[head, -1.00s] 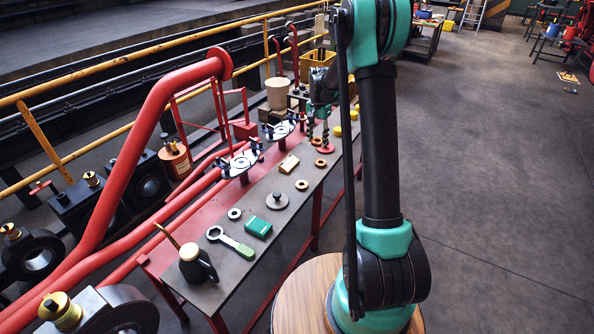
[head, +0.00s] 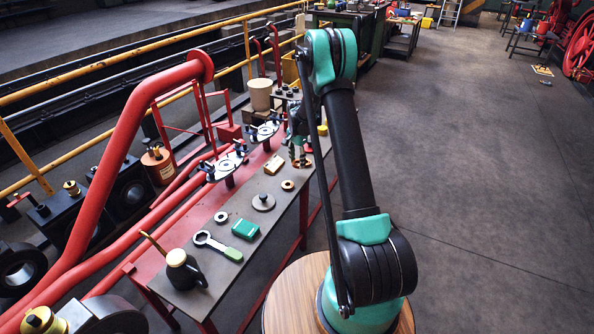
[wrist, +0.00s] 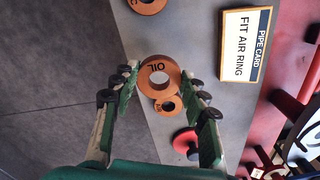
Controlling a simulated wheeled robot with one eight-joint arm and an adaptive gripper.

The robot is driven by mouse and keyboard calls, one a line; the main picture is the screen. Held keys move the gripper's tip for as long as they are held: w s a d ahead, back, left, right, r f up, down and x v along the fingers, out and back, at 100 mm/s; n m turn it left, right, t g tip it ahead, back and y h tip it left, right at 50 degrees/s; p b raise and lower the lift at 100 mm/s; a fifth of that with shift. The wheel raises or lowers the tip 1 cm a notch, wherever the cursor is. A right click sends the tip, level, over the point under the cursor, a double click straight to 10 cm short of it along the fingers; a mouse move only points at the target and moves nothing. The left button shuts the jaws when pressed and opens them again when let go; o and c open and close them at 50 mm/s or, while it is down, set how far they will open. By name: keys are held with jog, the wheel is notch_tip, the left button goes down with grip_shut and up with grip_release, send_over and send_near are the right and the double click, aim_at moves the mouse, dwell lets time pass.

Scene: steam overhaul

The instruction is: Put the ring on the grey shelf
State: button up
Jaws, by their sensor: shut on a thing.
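An orange-brown ring marked OIL (wrist: 150,84) is between the tips of my gripper (wrist: 160,78), which is shut on it. In the wrist view it partly overlaps a smaller-looking ring (wrist: 168,106), apparently marked AIR, lying on the bench. I cannot tell how high the held ring is. In the head view my gripper (head: 300,158) is low over the far part of the grey bench top (head: 230,268). Another ring (wrist: 147,5) is cut by the wrist view's top edge. I cannot tell which surface is the grey shelf.
A card reading FIT AIR RING (wrist: 244,45) lies beside the rings. A red disc (wrist: 184,139) is near the right finger. Open floor is at right.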

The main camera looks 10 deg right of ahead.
aim_at(297, 175)
jog(key=shift+f, duration=2.7)
jog(key=o, duration=1.3)
jog(key=shift+f, duration=0.1)
jog(key=shift+o, duration=0.2)
